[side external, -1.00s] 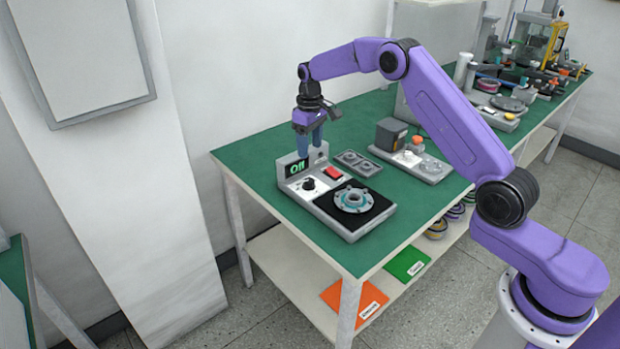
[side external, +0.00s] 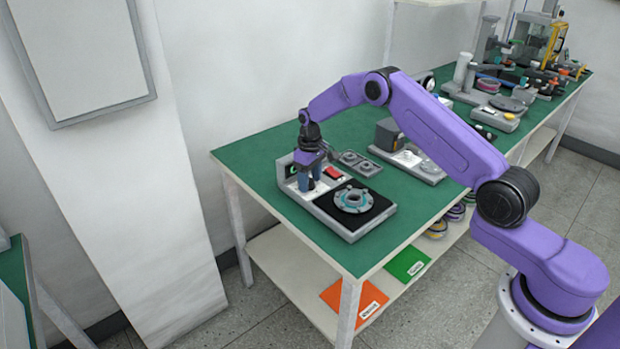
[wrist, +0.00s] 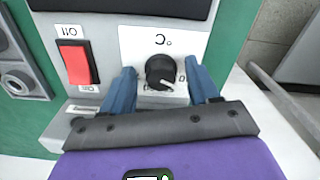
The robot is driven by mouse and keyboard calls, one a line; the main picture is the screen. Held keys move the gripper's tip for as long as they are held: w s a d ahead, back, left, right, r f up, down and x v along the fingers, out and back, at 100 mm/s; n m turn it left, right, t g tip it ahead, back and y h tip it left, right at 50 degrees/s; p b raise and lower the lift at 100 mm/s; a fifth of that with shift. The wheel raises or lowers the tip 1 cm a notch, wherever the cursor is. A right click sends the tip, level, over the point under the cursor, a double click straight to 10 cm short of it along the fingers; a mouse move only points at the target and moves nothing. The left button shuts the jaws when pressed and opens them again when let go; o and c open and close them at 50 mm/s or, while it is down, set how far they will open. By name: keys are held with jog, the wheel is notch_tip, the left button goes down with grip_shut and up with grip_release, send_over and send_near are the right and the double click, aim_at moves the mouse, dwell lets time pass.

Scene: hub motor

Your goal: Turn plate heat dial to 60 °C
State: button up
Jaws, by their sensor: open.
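The hot plate unit (side external: 350,234) stands on the green bench. It carries a black plate with a metal flanged hub part (side external: 354,197) on it. In the wrist view the black heat dial (wrist: 161,71) sits on a white panel marked °C, with a light pointer line on its face. My gripper (wrist: 165,88) is open, with one blue finger on each side of the dial; I cannot tell whether they touch it. In the side external view my gripper (side external: 310,185) is down at the control panel and hides the dial and most of the display.
A red rocker switch (wrist: 76,62) is beside the dial; it also shows in the side view (side external: 333,172). A grey tray with round parts (side external: 360,163) and another grey device (side external: 410,158) stand behind the unit. The green bench front (side external: 355,259) is clear.

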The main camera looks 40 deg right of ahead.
jog(key=c, duration=1)
jog(key=shift+c, duration=0.2)
jog(key=shift+m, duration=0.3)
jog(key=m, duration=0.3)
jog(key=shift+a+m, duration=0.1)
jog(key=shift+m, duration=0.3)
jog(key=m, duration=0.4)
jog(key=shift+a+m, duration=0.1)
jog(key=shift+m, duration=0.2)
jog(key=m, duration=0.4)
jog(key=shift+w, duration=0.1)
jog(key=m, duration=0.4)
jog(key=shift+m, duration=0.3)
